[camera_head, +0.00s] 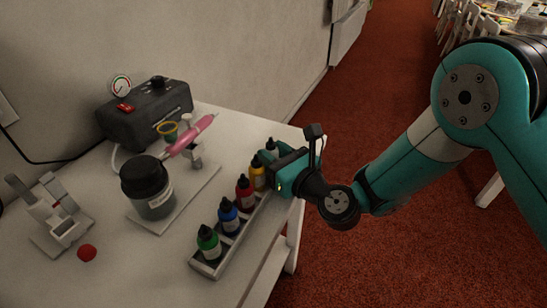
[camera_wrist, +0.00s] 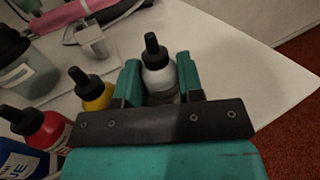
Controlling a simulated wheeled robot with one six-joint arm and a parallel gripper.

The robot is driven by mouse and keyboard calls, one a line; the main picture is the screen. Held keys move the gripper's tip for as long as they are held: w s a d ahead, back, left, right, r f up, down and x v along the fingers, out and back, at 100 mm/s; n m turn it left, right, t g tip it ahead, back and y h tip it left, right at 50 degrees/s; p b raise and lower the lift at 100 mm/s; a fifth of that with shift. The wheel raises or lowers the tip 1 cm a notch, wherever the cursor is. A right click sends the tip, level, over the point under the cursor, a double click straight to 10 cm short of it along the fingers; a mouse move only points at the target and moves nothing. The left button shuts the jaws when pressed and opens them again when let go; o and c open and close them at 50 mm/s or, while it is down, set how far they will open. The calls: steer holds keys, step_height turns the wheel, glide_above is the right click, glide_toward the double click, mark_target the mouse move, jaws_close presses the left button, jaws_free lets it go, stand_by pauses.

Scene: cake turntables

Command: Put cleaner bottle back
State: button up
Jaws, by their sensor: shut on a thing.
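The cleaner bottle, pale grey-white with a black pointed cap, stands upright between my two teal fingers in the wrist view (camera_wrist: 158,74). In the head view only its black cap and a little of its top show (camera_head: 271,146), behind my gripper (camera_head: 275,166). My gripper (camera_wrist: 161,82) is shut on this bottle. The long grey bottle rack (camera_head: 235,246) runs along the table edge, and the bottle is at its far end, in line with the others. My gripper hides the bottle's base, so I cannot tell whether it rests in the rack.
Yellow (camera_head: 257,173), red (camera_head: 245,193), blue (camera_head: 228,215) and green (camera_head: 208,243) bottles stand in the rack. A dark jar (camera_head: 148,186), a pink airbrush (camera_head: 192,134) on a stand and a black compressor (camera_head: 150,112) are to the left. The white table's edge is close by.

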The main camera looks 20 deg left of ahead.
steer(key=shift+f, duration=0.15)
steer(key=o, duration=0.4)
